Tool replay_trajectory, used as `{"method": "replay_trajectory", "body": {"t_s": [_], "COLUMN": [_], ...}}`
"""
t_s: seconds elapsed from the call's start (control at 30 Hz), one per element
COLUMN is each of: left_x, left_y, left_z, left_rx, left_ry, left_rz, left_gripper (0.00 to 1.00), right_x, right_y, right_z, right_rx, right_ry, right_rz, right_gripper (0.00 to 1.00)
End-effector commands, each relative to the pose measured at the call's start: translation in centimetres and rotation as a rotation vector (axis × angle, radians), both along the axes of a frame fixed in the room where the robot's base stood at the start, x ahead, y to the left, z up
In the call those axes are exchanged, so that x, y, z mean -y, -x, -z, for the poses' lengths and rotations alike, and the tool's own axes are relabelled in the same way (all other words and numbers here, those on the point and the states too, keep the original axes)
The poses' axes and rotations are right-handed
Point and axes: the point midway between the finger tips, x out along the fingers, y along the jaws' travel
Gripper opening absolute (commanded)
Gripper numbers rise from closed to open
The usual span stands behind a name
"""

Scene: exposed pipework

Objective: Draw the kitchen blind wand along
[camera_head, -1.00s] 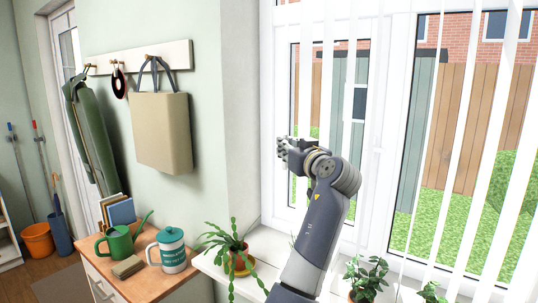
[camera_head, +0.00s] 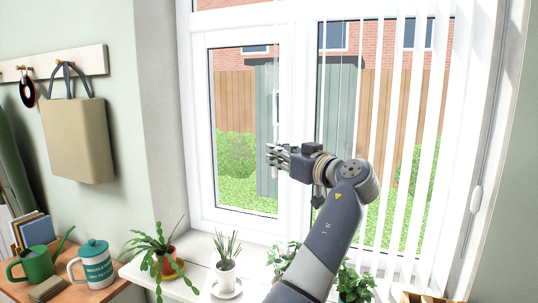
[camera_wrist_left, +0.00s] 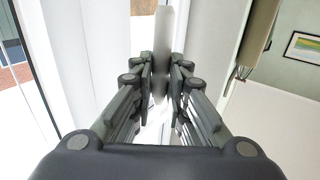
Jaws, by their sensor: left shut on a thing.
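My left gripper (camera_head: 278,158) is in front of the window, near the right edge of the left pane. In the left wrist view its fingers (camera_wrist_left: 161,85) are closed around a pale, slender upright thing, the blind wand (camera_wrist_left: 164,35). In the head view the wand is very thin and pale against the glass, and mostly hard to make out. The white vertical slats of the blind (camera_head: 408,140) hang to the right of the gripper, across the right part of the window. My right gripper is not in view.
Potted plants stand on the white sill below my arm, including a spiky one in a white pot (camera_head: 226,272). A tan bag (camera_head: 78,138) hangs on the wall.

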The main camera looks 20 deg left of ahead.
Motion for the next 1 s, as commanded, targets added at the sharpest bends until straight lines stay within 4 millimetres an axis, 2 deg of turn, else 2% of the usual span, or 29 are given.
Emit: {"method": "replay_trajectory", "body": {"t_s": [0.3,0.33,0.37,0.7,0.87,1.0], "left_x": [0.1,0.1,0.1,0.1,0.1,0.1], "left_y": [0.0,0.0,0.0,0.0,0.0,0.0], "left_z": [-0.2,-0.2,-0.2,-0.3,-2.1,-5.0], "left_rx": [0.003,0.003,0.003,0.001,0.004,0.007], "left_ry": [-0.001,-0.001,-0.001,0.0,-0.001,-0.001], "left_rz": [0.003,0.003,0.003,0.002,0.002,0.002], "left_gripper": [0.0,0.19,0.23,0.23,0.23,0.23], "right_x": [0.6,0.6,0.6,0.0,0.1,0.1], "right_y": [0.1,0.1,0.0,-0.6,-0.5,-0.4], "right_z": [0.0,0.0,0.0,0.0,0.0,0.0], "right_rx": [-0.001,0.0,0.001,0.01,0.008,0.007], "right_ry": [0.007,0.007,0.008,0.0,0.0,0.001], "right_rz": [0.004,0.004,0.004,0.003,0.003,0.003], "right_gripper": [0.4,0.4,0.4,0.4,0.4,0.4]}}
